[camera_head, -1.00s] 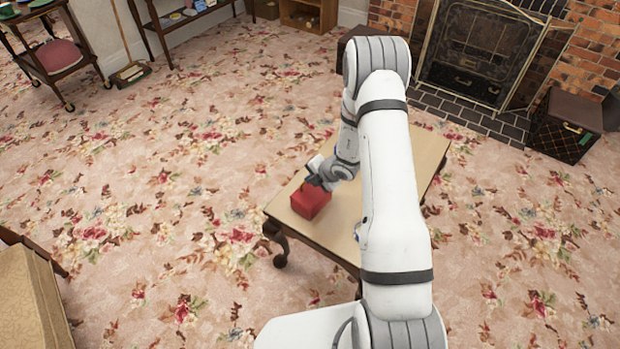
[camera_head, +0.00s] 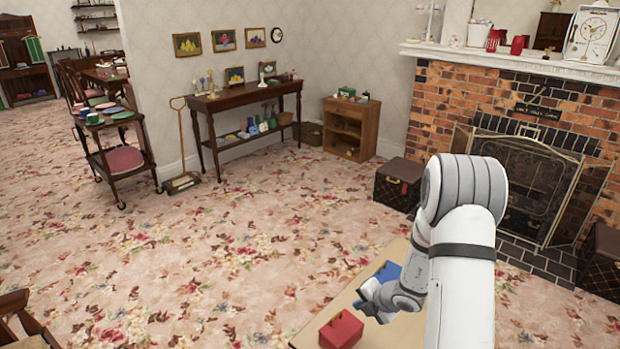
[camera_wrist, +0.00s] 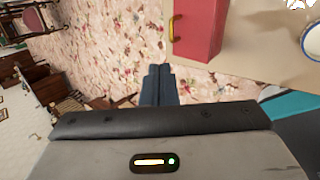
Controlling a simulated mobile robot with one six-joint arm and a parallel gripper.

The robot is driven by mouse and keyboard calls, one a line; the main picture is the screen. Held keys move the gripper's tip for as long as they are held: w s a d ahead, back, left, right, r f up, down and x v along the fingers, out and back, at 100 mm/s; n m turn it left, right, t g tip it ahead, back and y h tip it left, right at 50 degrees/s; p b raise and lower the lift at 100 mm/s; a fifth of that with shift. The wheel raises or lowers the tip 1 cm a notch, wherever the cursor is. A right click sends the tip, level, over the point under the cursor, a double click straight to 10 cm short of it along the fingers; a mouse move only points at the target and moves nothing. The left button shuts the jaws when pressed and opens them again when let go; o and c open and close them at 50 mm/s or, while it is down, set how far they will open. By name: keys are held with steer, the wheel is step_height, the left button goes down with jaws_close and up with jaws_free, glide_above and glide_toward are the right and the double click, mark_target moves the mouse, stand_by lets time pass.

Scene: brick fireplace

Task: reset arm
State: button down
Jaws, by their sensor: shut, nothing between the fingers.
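My gripper (camera_head: 362,301) is shut and empty, held above the small table just behind the red box in the head view. Its two dark blue fingers (camera_wrist: 158,84) are pressed together in the wrist view.
A blue item (camera_head: 388,272) is on the table behind my wrist. A white bowl with a blue rim (camera_wrist: 312,40) shows at the wrist view's right edge. The brick fireplace (camera_head: 450,100) and a dark trunk (camera_head: 398,184) stand beyond. Carpet left of the table is clear.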

steer(key=s+a+r+n+g+y, duration=0.1)
steer(key=s+a+r+n, duration=0.35)
steer(key=r+n, duration=0.55)
steer(key=s+a+r+n+g+y, duration=0.15)
steer(key=s+a+r+n, duration=0.3)
steer(key=r+n, duration=0.6)
steer(key=s+d+r+n+h, duration=0.3)
steer(key=s+n, duration=0.5)
steer(key=n, duration=0.4)
steer(key=s+d+r+n+g+h+p, duration=0.1)
steer(key=s+d+r+n+h, duration=0.2)
steer(key=s+n, duration=0.6)
step_height(320, 180, up, 2)
steer(key=n+h, duration=0.1)
steer(key=n, duration=0.3)
steer(key=shift+s+d, duration=0.15)
steer(key=shift+r, duration=0.1)
